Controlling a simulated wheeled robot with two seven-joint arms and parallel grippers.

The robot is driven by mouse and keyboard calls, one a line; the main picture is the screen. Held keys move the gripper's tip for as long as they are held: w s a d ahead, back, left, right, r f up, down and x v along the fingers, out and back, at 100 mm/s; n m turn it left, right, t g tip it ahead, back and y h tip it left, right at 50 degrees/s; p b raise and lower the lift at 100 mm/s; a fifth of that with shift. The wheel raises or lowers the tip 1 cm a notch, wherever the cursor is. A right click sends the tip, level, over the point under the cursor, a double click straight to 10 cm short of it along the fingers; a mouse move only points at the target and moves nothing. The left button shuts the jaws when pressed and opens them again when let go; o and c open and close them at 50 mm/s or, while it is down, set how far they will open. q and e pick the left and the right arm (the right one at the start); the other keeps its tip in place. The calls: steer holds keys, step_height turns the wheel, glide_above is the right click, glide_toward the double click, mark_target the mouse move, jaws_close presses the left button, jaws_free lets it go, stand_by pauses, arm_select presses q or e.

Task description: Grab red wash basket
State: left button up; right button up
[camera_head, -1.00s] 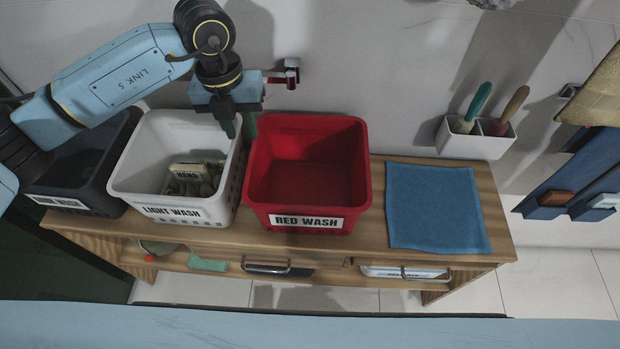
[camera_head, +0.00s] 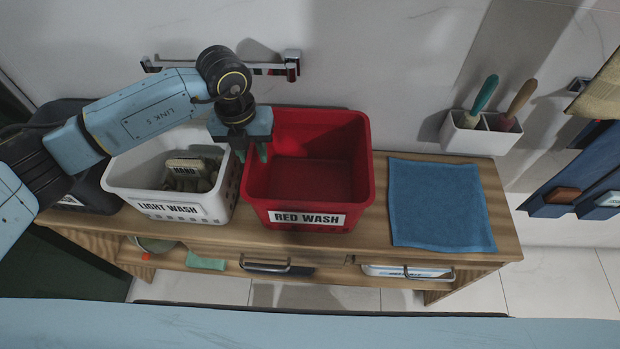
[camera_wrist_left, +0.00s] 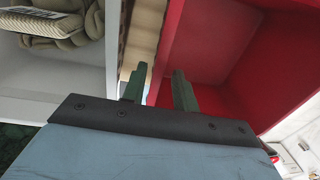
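The red wash basket (camera_head: 308,218) is an empty-looking red bin with a "RED WASH" label, standing on the wooden bench. My left gripper (camera_head: 252,154) points down at the basket's left rim, its two green fingers apart. In the left wrist view my left gripper (camera_wrist_left: 160,88) is open, with one finger over the gap beside the basket and the other over the red basket (camera_wrist_left: 215,45). Nothing is held between the fingers. Whether they touch the rim I cannot tell. My right gripper is not in view.
The white light wash basket (camera_head: 168,208) with gloves stands close on the left, a dark basket (camera_head: 85,190) beyond it. A blue cloth (camera_head: 440,205) lies right on the bench (camera_head: 380,240). A white wall holder (camera_head: 480,138) and a rail (camera_head: 270,68) are behind.

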mark_target(259, 172)
arm_select(q)
step_height(259, 172, down, 4)
steer(key=shift+w+d+b, duration=0.1)
steer(key=shift+d+b, duration=0.05)
steer(key=shift+b, duration=0.15)
steer(key=shift+c, duration=0.3)
jaws_close()
steer(key=shift+r, duration=0.1)
